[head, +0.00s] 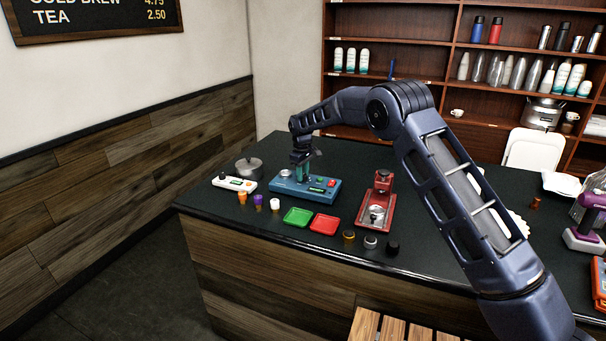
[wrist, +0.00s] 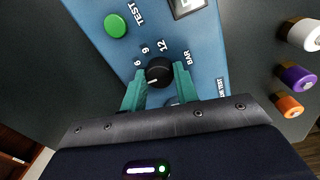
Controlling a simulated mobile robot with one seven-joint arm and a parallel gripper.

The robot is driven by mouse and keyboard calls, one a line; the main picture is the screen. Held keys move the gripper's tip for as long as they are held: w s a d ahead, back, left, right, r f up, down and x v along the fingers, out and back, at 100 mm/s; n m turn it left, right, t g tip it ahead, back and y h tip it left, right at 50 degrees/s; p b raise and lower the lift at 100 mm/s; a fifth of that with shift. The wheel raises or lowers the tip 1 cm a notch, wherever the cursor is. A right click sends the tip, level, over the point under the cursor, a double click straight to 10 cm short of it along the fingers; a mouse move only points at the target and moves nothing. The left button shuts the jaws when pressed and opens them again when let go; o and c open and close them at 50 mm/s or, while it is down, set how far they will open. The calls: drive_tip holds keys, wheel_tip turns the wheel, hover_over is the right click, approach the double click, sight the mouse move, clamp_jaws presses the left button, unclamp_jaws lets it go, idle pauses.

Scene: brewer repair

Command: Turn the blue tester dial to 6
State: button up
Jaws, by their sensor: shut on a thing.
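The blue tester (head: 326,193) is a flat box on the dark counter. It fills the middle of the wrist view (wrist: 205,60). Its round black dial (wrist: 160,71) has the printed numbers 6, 9 and 12 and the word BAR around it. A white mark on the dial points to the lower left, on the side of the 6 and a little below it in the picture. My gripper (wrist: 160,74) comes down over the dial, with its teal fingers shut on the dial's two sides. In the head view my gripper (head: 303,172) hides the dial.
A green button (wrist: 116,26) marked TEST is on the tester's face. A white device (head: 234,184) and a metal pot (head: 249,167) stand left of the tester. A red press (head: 376,204) stands to the right. Green (head: 297,217) and red (head: 324,224) trays lie in front.

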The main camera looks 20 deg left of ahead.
drive_tip(key=m, duration=0.3)
drive_tip(key=shift+m, duration=2.3)
drive_tip(key=o, duration=1)
drive_tip(key=r, duration=1)
drive_tip(key=shift+s+a+r, duration=0.15)
drive_tip(key=shift+a+r, duration=0.05)
drive_tip(key=shift+r, duration=0.15)
